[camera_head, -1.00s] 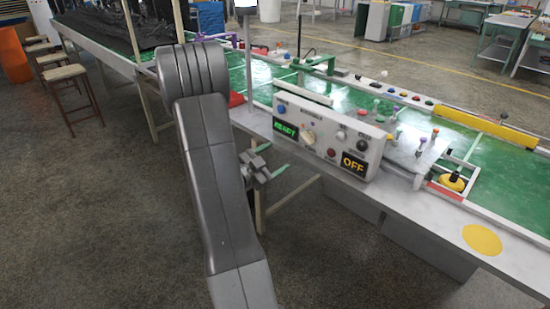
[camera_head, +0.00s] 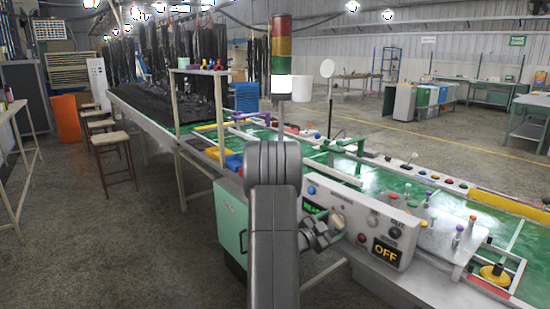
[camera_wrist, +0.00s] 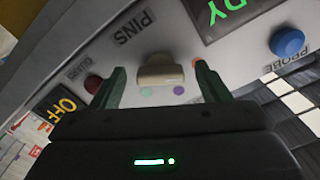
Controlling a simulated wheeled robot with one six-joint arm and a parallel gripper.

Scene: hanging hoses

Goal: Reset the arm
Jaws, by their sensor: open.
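My gripper (camera_head: 325,234) is at the front of the white control panel (camera_head: 402,224), partly hidden by my own grey arm in the head view. In the wrist view, my gripper (camera_wrist: 158,80) is open, its two green fingers spread to either side of a beige knob (camera_wrist: 160,70) under the word PINS. The fingers look apart from the knob, but the depth gap is hard to tell. A green-lit display (camera_wrist: 225,12) and an amber OFF display (camera_wrist: 60,108) show on the panel.
A red button (camera_wrist: 93,84) and a blue button (camera_wrist: 287,42) flank the knob. The green-topped work table (camera_head: 450,204) stretches behind the panel. A signal tower (camera_head: 281,60) stands behind my arm. Stools (camera_head: 110,140) and open floor lie to the left.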

